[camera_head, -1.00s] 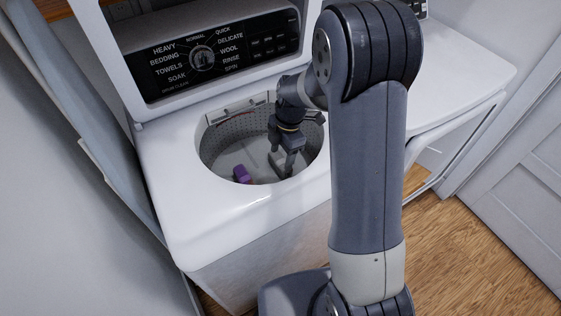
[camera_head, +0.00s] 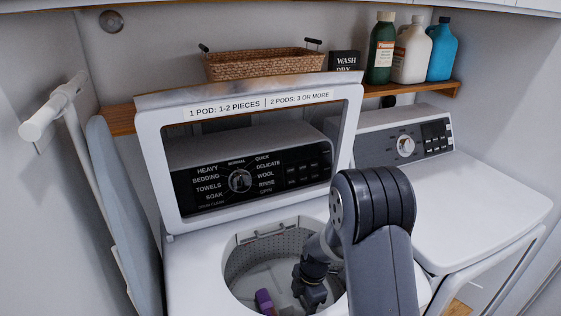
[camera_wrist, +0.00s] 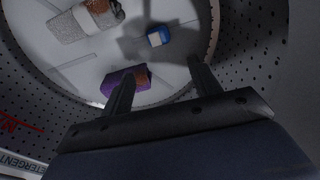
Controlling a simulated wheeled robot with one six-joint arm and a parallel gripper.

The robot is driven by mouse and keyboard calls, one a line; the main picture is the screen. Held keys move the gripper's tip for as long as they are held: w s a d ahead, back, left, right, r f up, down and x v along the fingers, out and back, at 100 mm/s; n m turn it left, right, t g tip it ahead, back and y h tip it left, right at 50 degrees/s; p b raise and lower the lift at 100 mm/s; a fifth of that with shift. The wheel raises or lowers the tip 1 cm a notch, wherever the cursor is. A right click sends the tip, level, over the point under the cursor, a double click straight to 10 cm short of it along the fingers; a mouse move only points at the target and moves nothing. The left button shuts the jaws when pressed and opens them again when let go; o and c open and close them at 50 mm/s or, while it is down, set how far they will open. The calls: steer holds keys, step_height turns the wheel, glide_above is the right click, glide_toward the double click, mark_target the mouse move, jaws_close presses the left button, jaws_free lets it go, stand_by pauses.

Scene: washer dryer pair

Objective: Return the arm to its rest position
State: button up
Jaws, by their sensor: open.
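My arm reaches over the front of the open washer (camera_head: 190,262), and my gripper (camera_head: 310,302) is down inside its drum (camera_head: 240,262). In the wrist view my gripper (camera_wrist: 160,80) has its two fingers spread apart with nothing between them. A purple item (camera_wrist: 112,80) with a tan end lies on the drum floor beside the left finger. It also shows in the head view (camera_head: 264,300). A small blue and white item (camera_wrist: 158,36) and a grey speckled item (camera_wrist: 84,22) with a brown patch lie farther off on the drum floor.
The washer's raised lid (camera_head: 155,165) stands behind the drum. A dryer (camera_head: 475,195) stands to the right. A wooden shelf (camera_head: 120,119) above holds a wicker basket (camera_head: 262,66) and several bottles (camera_head: 410,52). An ironing board (camera_head: 125,200) leans at the left.

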steer(key=f, duration=0.5)
steer(key=shift+s+a, duration=0.15)
steer(key=shift+a, duration=0.15)
steer(key=shift+f+b, duration=0.2)
steer(key=shift+b, duration=0.4)
steer(key=shift+r, duration=0.1)
